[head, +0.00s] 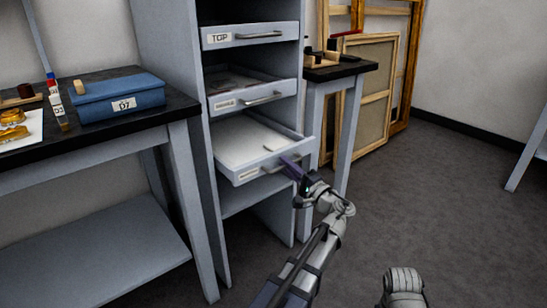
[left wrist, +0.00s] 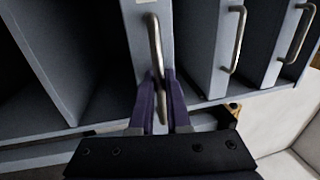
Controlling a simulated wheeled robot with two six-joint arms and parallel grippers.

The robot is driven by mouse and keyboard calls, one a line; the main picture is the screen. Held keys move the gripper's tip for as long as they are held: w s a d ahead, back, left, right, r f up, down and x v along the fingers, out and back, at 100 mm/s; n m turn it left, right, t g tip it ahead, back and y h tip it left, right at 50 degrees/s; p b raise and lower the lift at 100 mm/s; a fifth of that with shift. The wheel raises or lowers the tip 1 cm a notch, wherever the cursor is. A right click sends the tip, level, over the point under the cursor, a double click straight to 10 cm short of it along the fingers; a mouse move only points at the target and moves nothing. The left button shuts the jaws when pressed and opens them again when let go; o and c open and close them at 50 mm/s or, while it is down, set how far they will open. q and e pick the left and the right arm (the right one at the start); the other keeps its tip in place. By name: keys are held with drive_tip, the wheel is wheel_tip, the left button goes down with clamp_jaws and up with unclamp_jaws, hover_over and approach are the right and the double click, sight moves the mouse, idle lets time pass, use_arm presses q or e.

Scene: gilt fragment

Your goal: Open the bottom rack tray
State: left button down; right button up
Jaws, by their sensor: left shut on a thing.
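The grey rack (head: 215,230) holds three trays. The bottom tray (head: 224,166) stands out from the rack farther than the others, showing a pale sheet inside. Its label is partly readable. My left gripper (head: 295,168) is at the right part of its front. In the left wrist view, the purple fingers (left wrist: 161,88) are shut on the bottom tray's metal handle (left wrist: 155,38), one on each side. The gripper covers part of the handle in the head view. My right gripper does not show.
The top tray (head: 222,37) and middle tray (head: 222,99) sit above. A dark-topped bench (head: 120,140) with a blue box (head: 115,97) stands left. A small table (head: 345,72) and framed panels (head: 378,100) stand right.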

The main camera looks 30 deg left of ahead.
use_arm(q)
drive_tip(key=r+v, duration=0.2)
drive_tip(key=v, duration=1.1)
drive_tip(key=shift+s+d+r, duration=0.2)
drive_tip(key=shift+d+r, duration=0.05)
drive_tip(key=shift+d, duration=0.15)
drive_tip(key=c, duration=1.2)
unclamp_jaws()
drive_tip(key=shift+o, duration=0.2)
